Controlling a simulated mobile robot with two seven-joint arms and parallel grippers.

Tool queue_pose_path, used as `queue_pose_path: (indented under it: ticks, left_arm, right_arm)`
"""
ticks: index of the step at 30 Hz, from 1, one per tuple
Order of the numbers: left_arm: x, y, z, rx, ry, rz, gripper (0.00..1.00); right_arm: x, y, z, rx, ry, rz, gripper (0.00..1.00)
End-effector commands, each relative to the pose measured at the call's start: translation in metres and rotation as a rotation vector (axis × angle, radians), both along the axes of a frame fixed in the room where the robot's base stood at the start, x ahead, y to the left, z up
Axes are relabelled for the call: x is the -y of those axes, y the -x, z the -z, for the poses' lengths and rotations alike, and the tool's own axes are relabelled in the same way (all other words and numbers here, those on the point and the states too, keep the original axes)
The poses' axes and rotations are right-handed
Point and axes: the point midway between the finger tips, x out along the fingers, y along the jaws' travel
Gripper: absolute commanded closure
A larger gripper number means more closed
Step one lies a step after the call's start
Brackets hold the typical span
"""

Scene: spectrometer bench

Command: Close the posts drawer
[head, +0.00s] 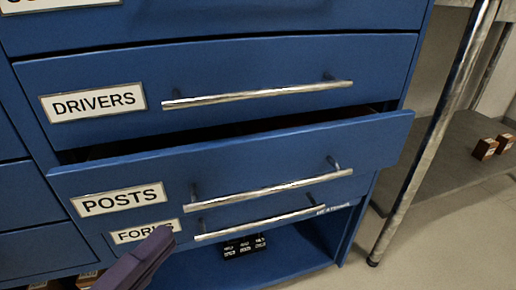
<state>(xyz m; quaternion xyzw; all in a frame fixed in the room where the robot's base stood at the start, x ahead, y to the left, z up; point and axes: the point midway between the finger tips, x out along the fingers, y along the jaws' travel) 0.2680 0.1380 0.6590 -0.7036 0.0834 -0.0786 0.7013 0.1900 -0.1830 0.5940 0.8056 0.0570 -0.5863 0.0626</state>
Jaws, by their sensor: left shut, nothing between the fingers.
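The posts drawer (240,160) is blue with a white POSTS label and a long silver bar handle (265,190). It stands partly open, its front jutting out from the cabinet, with a dark gap above its top edge. My left gripper (160,240) is at the bottom left, below the POSTS label and in front of the lower drawer's label. It is shut and empty, and no contact with the posts drawer shows. My right gripper is not in view.
The drivers drawer (220,75) above is shut. A lower drawer's label (145,231) is partly covered by my gripper. An open bottom shelf holds a small black box (244,246). A metal table leg (430,140) and a grey shelf with small boxes (485,149) stand at right.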

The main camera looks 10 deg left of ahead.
Motion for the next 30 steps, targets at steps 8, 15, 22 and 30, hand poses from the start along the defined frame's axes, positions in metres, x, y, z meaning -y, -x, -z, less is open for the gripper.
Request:
queue_pose_path:
  ticks: [8,15,22,30]
  left_arm:
    - [0.009,-0.03,-0.001,0.014,-0.005,0.008,1.0]
    - [0.021,-0.082,-0.001,0.014,-0.005,0.009,1.0]
    - [0.013,-0.117,-0.001,0.01,-0.009,0.007,1.0]
    - [0.004,-0.131,-0.001,0.007,-0.002,0.006,1.0]
  right_arm:
    - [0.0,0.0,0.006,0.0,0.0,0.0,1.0]
    - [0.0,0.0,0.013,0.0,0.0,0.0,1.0]
    - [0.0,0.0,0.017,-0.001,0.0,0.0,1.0]
    - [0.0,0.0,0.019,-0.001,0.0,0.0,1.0]
